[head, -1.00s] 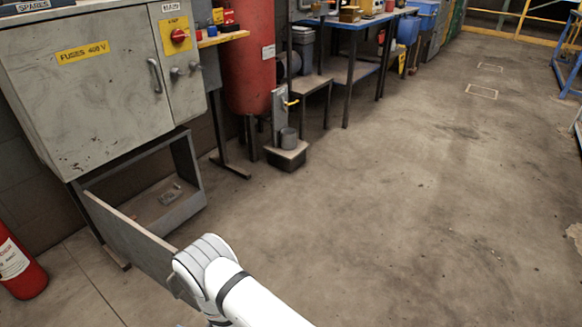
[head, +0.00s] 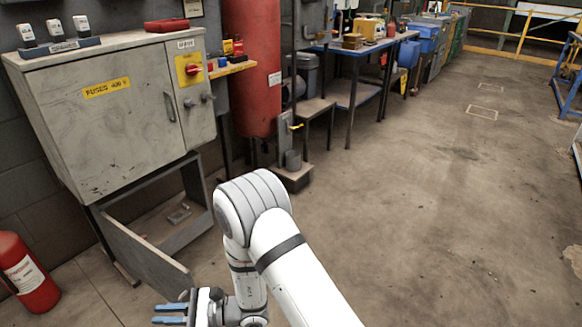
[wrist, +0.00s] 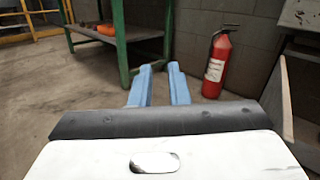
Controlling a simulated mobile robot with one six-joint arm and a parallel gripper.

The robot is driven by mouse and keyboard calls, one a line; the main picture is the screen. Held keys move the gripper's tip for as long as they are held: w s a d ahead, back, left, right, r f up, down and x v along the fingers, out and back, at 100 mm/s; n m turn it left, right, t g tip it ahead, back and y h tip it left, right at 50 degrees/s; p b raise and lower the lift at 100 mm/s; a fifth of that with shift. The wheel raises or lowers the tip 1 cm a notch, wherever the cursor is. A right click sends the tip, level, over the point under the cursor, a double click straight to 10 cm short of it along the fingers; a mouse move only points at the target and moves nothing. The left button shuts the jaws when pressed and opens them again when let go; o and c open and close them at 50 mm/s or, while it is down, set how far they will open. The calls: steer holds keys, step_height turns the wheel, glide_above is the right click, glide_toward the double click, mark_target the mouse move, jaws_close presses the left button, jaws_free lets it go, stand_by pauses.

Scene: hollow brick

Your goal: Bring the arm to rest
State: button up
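My gripper (head: 155,314) is at the bottom left of the head view, with its two blue fingers pointing left. In the wrist view my gripper (wrist: 159,67) shows both blue fingers side by side with a gap between them. It is open and nothing is between the fingers. My white arm bends at a grey-capped joint in the lower middle of the head view. The gripper is in front of the open flap below the fuse cabinet, and I cannot tell the distance.
A grey fuse cabinet (head: 110,120) with a lowered flap (head: 150,258) stands at left. A red extinguisher (head: 27,277) stands beside it and shows in the wrist view (wrist: 217,65). A green-legged bench (wrist: 118,30) is ahead of the gripper. The floor at right is clear.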

steer(key=s+d+r+n+g+h+p, duration=0.1)
steer(key=d+r+n+g+h+p, duration=0.15)
steer(key=d+r, duration=0.4)
steer(key=s+d+r+n+g+h+p, duration=0.1)
steer(key=d+r+n+h+p, duration=0.2)
steer(key=r, duration=0.7)
steer(key=s+d+r+n+g+h+p, duration=0.1)
steer(key=d+r+n+h+p, duration=0.1)
steer(key=d+r+n+p, duration=0.45)
steer(key=d+r+n+t+h+p, duration=0.1)
steer(key=d+r+t+h+p, duration=0.4)
steer(key=d+r, duration=0.6)
steer(key=d+r+n+t+h+p, duration=0.2)
steer(key=d+r+t+h+p, duration=0.3)
steer(key=d+r, duration=0.5)
steer(key=shift+s+d+r+h, duration=0.4)
steer(key=shift+d+h, duration=0.15)
steer(key=shift+d, duration=3.9)
steer(key=shift+a, duration=0.1)
